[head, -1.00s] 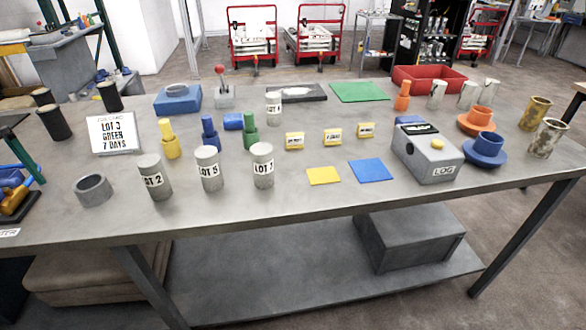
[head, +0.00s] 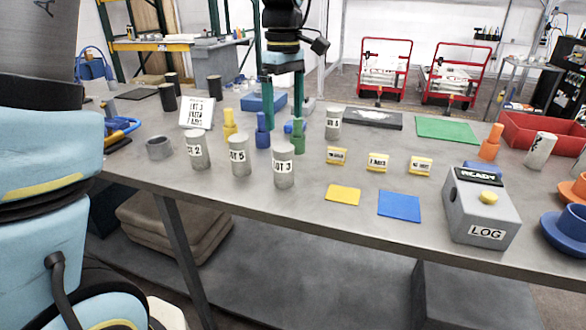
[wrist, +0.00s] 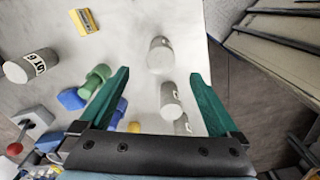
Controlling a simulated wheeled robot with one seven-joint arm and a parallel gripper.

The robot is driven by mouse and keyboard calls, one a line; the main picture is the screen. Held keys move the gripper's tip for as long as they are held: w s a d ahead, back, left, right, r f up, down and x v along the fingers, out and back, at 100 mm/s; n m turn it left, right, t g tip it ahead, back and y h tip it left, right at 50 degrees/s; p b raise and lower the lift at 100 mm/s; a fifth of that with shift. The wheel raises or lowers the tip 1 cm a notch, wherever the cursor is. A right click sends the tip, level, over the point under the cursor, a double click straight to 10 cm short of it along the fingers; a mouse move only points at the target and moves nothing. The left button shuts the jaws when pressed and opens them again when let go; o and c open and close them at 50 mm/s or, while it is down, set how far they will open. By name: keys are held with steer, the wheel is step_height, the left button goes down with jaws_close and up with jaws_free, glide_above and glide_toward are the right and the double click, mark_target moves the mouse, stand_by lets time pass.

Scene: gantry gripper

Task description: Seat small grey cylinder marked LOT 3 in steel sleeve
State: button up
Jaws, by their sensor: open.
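The grey cylinder marked LOT 3 (head: 284,165) stands upright near the front of the table, rightmost in a row of three. My gripper (head: 285,106) is open and empty, behind the row in the head view. In the wrist view its green fingers (wrist: 160,76) are spread wide apart.
Cylinders marked LOT 2 (head: 197,150) and LOT 5 (head: 239,156) stand left of LOT 3. A green peg (head: 298,135), blue peg (head: 262,130) and yellow peg (head: 229,126) stand behind. A grey LOG box (head: 483,210) is at right. Blue (head: 400,205) and yellow mats lie between.

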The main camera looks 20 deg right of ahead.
mark_target(283, 147)
step_height(283, 147, down, 9)
steer(key=shift+a+r+p, duration=0.15)
steer(key=shift+p, duration=0.95)
steer(key=shift+c, duration=0.2)
jaws_close()
steer(key=shift+w, duration=0.1)
